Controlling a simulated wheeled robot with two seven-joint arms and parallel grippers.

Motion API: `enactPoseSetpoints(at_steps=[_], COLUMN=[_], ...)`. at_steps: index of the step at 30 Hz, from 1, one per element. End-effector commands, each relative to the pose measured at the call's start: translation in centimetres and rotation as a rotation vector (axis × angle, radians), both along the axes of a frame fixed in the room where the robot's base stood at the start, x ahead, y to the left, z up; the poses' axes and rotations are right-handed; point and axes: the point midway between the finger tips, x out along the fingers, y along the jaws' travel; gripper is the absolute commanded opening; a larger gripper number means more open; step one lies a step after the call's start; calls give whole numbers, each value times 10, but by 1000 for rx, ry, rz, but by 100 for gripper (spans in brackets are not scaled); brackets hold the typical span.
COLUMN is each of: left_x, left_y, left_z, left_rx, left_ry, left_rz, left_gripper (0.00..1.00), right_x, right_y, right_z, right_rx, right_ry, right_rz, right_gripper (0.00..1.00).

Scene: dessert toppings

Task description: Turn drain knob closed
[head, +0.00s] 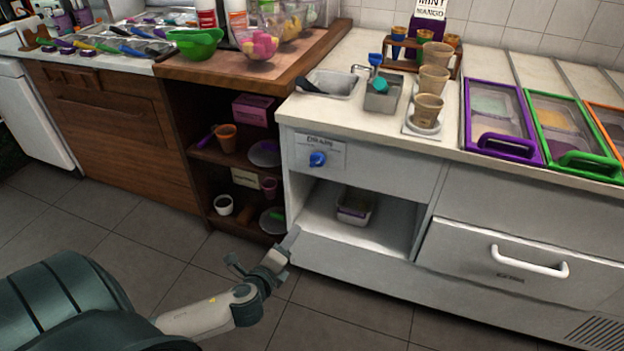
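The blue drain knob (318,159) sits on a white label plate (320,151) on the white counter's front panel, below the worktop. The plate's lettering is hard to read, and the knob's exact angle is too small to tell. My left gripper (287,245) is low in front of the cabinet, below and left of the knob and apart from it. It points up and to the right, near the cabinet's lower left corner. Whether its fingers are open or shut is unclear. I see nothing held in it. My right gripper is not in view.
Below the knob is an open recess with a small container (355,206). Left of it are wooden shelves with cups and a pink box (254,110). A drawer with a white handle (529,262) is at right. Cups and metal trays stand on the worktop (335,112).

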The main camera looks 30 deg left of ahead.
Motion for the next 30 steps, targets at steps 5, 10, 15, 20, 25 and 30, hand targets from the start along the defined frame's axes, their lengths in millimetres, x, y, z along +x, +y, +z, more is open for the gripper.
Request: enactPoseSetpoints(at_steps=[5,10,15,20,25,30], left_x=[7,5,4,4,7,16], left_y=[-1,-5,-5,-5,-4,-2], left_z=[82,122,129,128,128,128], left_rx=[293,413,429,427,426,426], left_ry=[-151,-218,-226,-225,-226,-226], left_rz=[-79,-94,-95,-96,-95,-95], left_gripper=[55,55,55,55,55,55], right_x=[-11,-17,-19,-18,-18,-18], right_y=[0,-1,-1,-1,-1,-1], right_z=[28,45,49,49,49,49], right_rx=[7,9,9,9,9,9], right_ry=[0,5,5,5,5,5], right_rz=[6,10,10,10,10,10], right_gripper=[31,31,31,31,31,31])
